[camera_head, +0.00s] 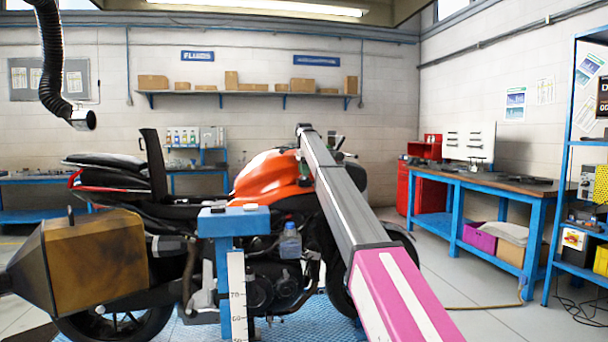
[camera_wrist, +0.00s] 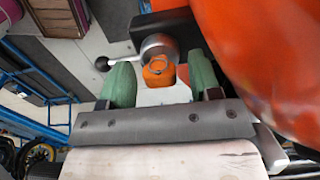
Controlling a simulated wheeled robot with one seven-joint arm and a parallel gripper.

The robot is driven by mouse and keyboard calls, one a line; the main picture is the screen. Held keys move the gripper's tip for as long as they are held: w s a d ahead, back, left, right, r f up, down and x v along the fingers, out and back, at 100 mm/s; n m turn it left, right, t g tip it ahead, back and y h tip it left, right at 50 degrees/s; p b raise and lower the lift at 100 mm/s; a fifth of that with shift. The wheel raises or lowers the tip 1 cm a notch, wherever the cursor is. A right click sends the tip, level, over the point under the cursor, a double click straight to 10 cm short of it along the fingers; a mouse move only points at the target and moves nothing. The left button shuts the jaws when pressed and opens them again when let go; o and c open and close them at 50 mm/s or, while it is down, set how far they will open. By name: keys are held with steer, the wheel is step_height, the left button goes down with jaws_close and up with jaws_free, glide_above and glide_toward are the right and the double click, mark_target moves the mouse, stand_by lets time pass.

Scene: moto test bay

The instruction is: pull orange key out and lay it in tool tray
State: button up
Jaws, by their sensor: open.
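The orange key (camera_wrist: 158,72) stands in a round silver lock (camera_wrist: 158,46) by the motorcycle's orange tank (camera_wrist: 262,45). My gripper (camera_wrist: 161,84) is open, with one green fingertip on each side of the key. I see gaps between the fingertips and the key; a pale part shows below it. In the head view the orange tank (camera_head: 268,174) shows mid-picture, and my arm crosses in front of it and hides the key. I cannot make out a tool tray for certain.
In the head view a blue stand (camera_head: 222,252) is in front of the motorcycle (camera_head: 115,190), with a brown box-like thing (camera_head: 98,262) at left. A workbench (camera_head: 490,176) stands at right.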

jaws_close()
steer(key=shift+r, duration=0.1)
steer(key=shift+r, duration=2.95)
